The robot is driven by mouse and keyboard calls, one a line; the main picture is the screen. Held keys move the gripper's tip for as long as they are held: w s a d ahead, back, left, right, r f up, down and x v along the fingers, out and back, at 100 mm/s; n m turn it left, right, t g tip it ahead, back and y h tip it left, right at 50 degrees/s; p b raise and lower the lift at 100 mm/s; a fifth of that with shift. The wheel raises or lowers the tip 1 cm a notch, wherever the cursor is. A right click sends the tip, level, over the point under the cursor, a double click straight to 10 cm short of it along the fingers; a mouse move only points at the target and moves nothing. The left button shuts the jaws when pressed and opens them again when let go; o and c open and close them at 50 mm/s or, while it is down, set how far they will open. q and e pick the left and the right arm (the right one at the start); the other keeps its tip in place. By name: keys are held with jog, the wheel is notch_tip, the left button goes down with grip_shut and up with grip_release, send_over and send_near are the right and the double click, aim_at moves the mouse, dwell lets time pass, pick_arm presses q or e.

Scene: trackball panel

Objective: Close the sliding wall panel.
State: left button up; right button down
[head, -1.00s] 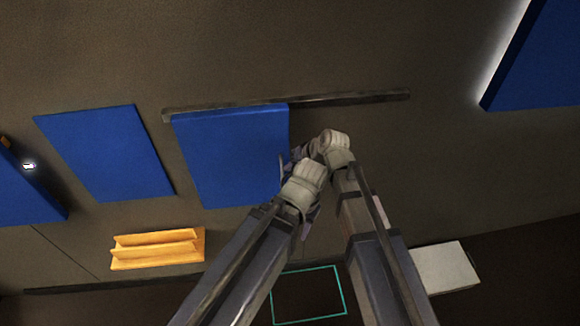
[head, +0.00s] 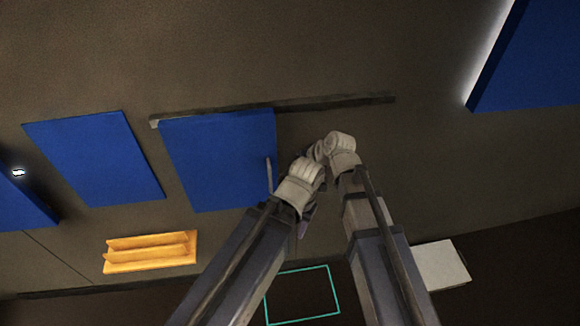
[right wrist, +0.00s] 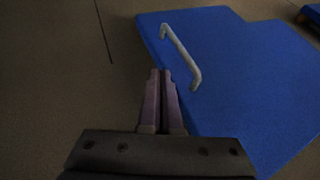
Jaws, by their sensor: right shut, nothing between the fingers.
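The sliding panel (head: 215,160) is a flat blue slab under a dark rail (head: 330,101), at the rail's left part in the head view. Its pale bar handle (head: 269,176) stands near its right edge. The right wrist view shows the blue panel (right wrist: 225,80) and the handle (right wrist: 181,55) closer. My right gripper (right wrist: 161,72) is shut and empty, beside the panel edge and apart from the handle. In the head view my wrists overlap right of the panel.
Another blue panel (head: 95,160) is on the wall to the left, with more blue at the far left and upper right. An orange ledged block (head: 150,252) is below. A pale block (head: 441,265) is lower right. The wall under the rail's right part is bare.

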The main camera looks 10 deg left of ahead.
jog(key=p+v, duration=0.5)
jog(key=v, duration=0.3)
jog(key=shift+p, duration=0.3)
jog(key=s+d+f+m+g+h, duration=0.1)
jog(key=s+d+f+g+h, duration=0.2)
jog(key=d, duration=0.7)
jog(key=s+d+f+m+h, duration=0.1)
jog(key=s+d+h, duration=0.3)
jog(key=d, duration=0.6)
jog(key=s+a+f+n+g+b, duration=0.1)
jog(key=s+a+f+n+b, duration=0.2)
jog(key=s+a+f+b, duration=0.4)
jog(key=a+f+b, duration=0.3)
jog(key=f+b, duration=0.1)
jog(key=shift+s, duration=0.4)
jog(key=shift+f, duration=0.15)
